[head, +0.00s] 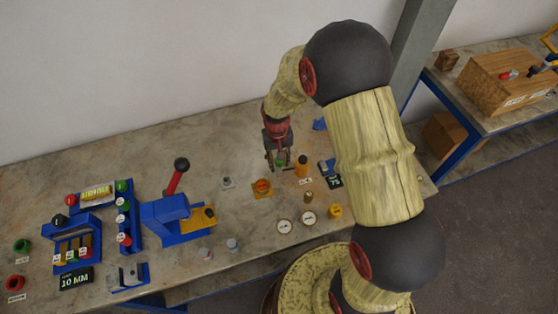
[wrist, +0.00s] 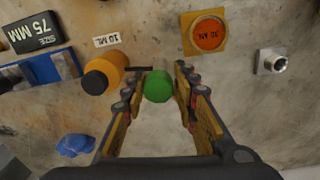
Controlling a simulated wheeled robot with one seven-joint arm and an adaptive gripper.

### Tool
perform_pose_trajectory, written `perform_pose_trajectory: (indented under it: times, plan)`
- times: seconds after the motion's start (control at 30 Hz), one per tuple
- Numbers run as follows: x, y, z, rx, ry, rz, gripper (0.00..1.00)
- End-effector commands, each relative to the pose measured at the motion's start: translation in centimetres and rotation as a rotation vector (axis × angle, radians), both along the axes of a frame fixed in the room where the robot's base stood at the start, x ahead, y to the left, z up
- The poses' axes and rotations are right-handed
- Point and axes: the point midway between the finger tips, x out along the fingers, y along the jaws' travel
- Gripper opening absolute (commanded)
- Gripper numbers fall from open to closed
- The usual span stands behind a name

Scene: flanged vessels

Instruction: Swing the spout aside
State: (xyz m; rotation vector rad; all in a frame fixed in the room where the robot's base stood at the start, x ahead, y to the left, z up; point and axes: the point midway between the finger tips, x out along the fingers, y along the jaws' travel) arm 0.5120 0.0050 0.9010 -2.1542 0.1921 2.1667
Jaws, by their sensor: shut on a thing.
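An orange vessel with a black end (wrist: 104,76) stands on the bench and shows left of my fingers in the wrist view. It also shows in the head view (head: 301,168). A thin dark bar, seemingly the spout (wrist: 139,69), runs from beside the vessel toward a round green knob (wrist: 158,86). Whether bar and knob are joined is partly hidden. My gripper (wrist: 161,74) has its two fingers on either side of the green knob and is shut on it. In the head view my gripper (head: 280,163) points down just left of the vessel.
An orange disc on a yellow square plate (wrist: 208,34) and a metal fitting (wrist: 271,61) lie nearby. A blue block (wrist: 42,71) and a "SIZE 75 MM" sign (wrist: 33,31) are beyond the vessel.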

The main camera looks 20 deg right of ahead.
Motion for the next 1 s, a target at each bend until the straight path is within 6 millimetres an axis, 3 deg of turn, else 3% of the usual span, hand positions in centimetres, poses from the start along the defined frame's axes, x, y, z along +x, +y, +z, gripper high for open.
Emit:
perform_pose_trajectory:
  times: [0.53,0.57,0.83,1.0]
  plan:
    - [0.66,-0.22,0.19,0.0,-0.016,-0.034,0.0]
    - [0.66,-0.23,0.19,0.0,-0.016,-0.034,0.29]
    - [0.69,-0.18,0.25,-0.001,-0.017,-0.03,0.45]
    - [0.53,-0.14,0.2,0.0,-0.013,-0.03,0.45]
